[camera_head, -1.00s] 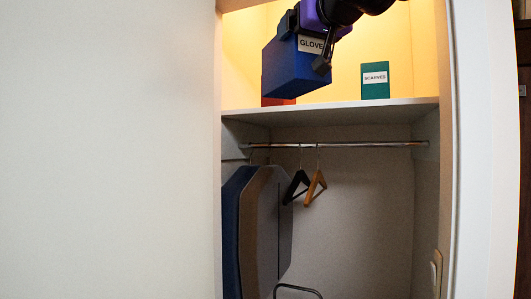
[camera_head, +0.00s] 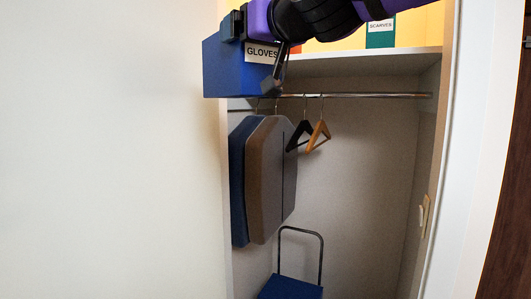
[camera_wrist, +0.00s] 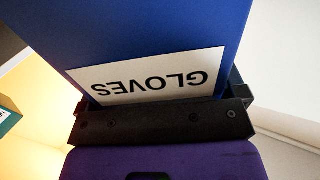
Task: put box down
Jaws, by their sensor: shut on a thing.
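A blue box (camera_head: 225,66) with a white "GLOVES" label is held in the air at the front left of the closet opening, about level with the shelf. My gripper (camera_head: 262,58) is shut on it. In the wrist view, the box (camera_wrist: 150,30) fills the upper middle, its label upside down and close to the dark gripper bar (camera_wrist: 160,122). The box's far side and the fingertips' contact are hidden. The box appears apart from the shelf (camera_head: 370,62), though its depth is hard to judge.
A green "SCARVES" box (camera_head: 380,38) stands on the shelf. A white wall (camera_head: 110,150) lies left.

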